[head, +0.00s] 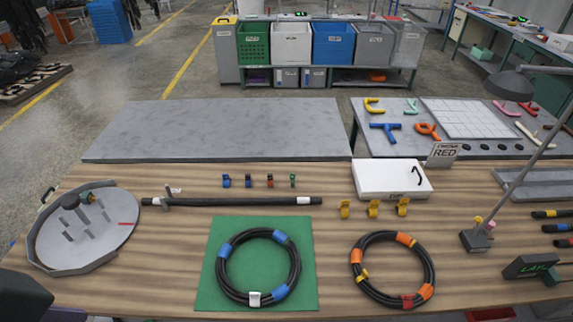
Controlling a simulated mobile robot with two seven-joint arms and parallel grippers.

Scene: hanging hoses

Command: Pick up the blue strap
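An orange-brown strap (270,181) and a green strap (292,180) continue the row to the right. A black hose coil (294,262) with blue bands and a white tag lies on a green mat (212,295). Neither of my grippers shows with its fingers. A dark shape at the lower left corner is cut off, and I cannot tell what it is.
A black bar (240,201) lies between the straps and the mat. A second coil (432,265) has orange bands. Yellow clips (373,208) and a white box (392,180) stand right of the row. A round grey tray (85,250) is at left; a lamp (478,240) stands at right.

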